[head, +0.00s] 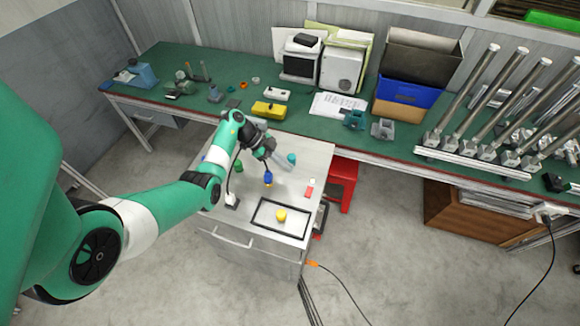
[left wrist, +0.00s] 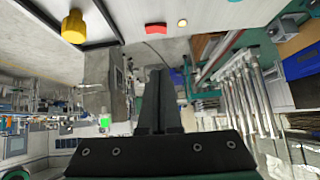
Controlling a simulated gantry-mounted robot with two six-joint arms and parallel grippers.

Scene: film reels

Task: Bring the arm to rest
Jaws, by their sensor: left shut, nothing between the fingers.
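My left arm reaches in from the left and bends down over the small grey-white cabinet top (head: 318,160). My left gripper (head: 285,164) is above that top, shut and empty. Its two dark fingers lie together in the left wrist view (left wrist: 158,95). A yellow round piece (head: 281,215) sits inside a black rectangular frame (head: 258,218) on the cabinet top. The yellow piece also shows in the left wrist view (left wrist: 74,27), apart from my fingers. My right gripper is not in view.
Behind is a long green bench (head: 225,72) with boxes, papers and a rack of slanted metal tubes (head: 478,105). A red stool (head: 345,172) stands right of the cabinet.

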